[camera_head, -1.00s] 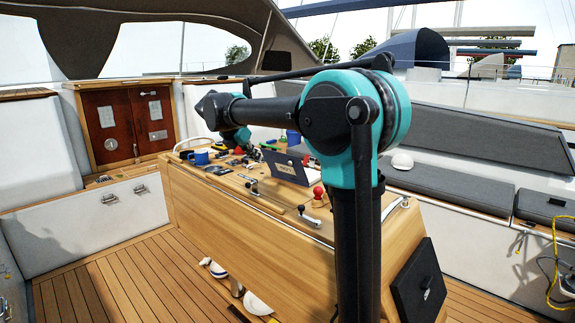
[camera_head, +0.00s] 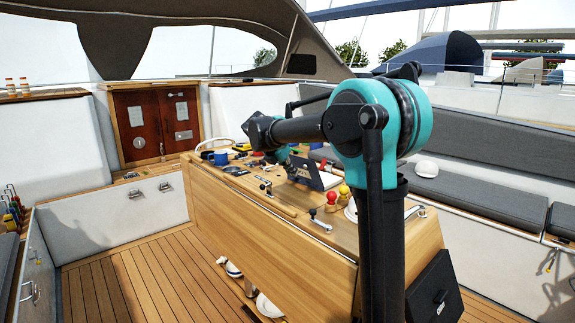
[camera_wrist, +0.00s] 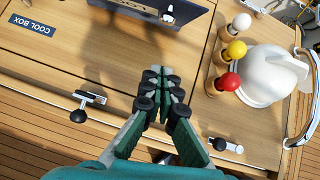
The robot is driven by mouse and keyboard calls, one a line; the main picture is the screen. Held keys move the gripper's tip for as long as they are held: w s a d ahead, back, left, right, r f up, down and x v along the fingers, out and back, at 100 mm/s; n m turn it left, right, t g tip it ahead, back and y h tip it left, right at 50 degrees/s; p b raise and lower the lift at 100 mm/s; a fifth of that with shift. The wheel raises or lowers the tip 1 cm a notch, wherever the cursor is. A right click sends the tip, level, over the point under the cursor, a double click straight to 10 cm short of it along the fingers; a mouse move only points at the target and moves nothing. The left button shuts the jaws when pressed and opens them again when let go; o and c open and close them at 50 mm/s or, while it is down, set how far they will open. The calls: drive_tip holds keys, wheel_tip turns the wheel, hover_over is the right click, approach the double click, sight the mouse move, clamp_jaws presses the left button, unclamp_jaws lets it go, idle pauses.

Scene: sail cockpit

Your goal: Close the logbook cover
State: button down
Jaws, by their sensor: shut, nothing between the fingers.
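The logbook stands on the wooden cockpit table with its dark cover (camera_head: 305,173) raised and tilted, pale pages showing beside it in the head view. In the wrist view, a dark blue-grey panel with a pale label, apparently the cover (camera_wrist: 184,14), crosses the top edge, cut off by the frame. My gripper (camera_wrist: 165,76) points at the bare table below this panel, apart from it. Its fingers are together and empty. In the head view my fingertips cannot be made out.
Red, yellow and white knobbed pegs (camera_wrist: 231,52) and a white rounded object (camera_wrist: 272,76) stand right of my gripper. Metal latches (camera_wrist: 90,97) line the table's near side. A blue mug (camera_head: 221,159) and small items crowd the table's far end. Bare wood lies under my gripper.

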drive_tip(key=w+d, duration=0.3)
drive_tip(key=shift+w+d, duration=0.35)
idle(0.4)
